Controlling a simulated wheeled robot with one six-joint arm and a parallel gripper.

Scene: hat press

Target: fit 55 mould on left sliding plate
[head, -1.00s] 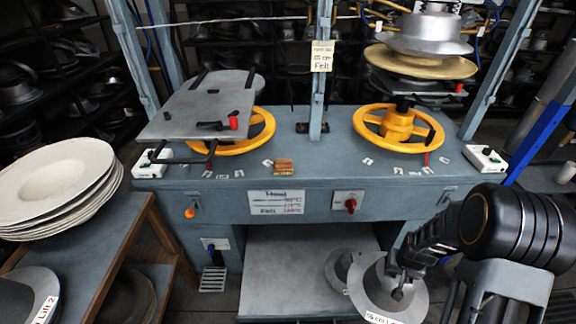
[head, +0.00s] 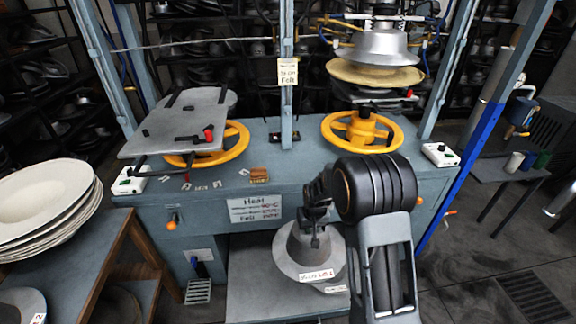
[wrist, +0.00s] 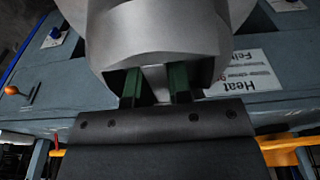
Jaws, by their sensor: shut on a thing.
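A grey metal hat-shaped mould (head: 298,250), with a crown, a wide brim and a white label that looks like 55 cm, is in my gripper (head: 314,240) in front of the press's lower shelf. In the wrist view the mould (wrist: 150,35) fills the top, and the green-tipped fingers of my gripper (wrist: 156,86) are shut at an opening in it. The left sliding plate (head: 170,125) is a flat grey plate at the press's left station. It carries a small red-knobbed lever (head: 208,135) and no mould. The mould is right of and lower than this plate.
Another mould sits on the lower shelf (head: 250,295), partly hidden by the held one. Yellow handwheels (head: 362,132) stand on the press table, and a silver mould (head: 380,48) hangs at right. Blue posts (head: 288,100) frame the stations.

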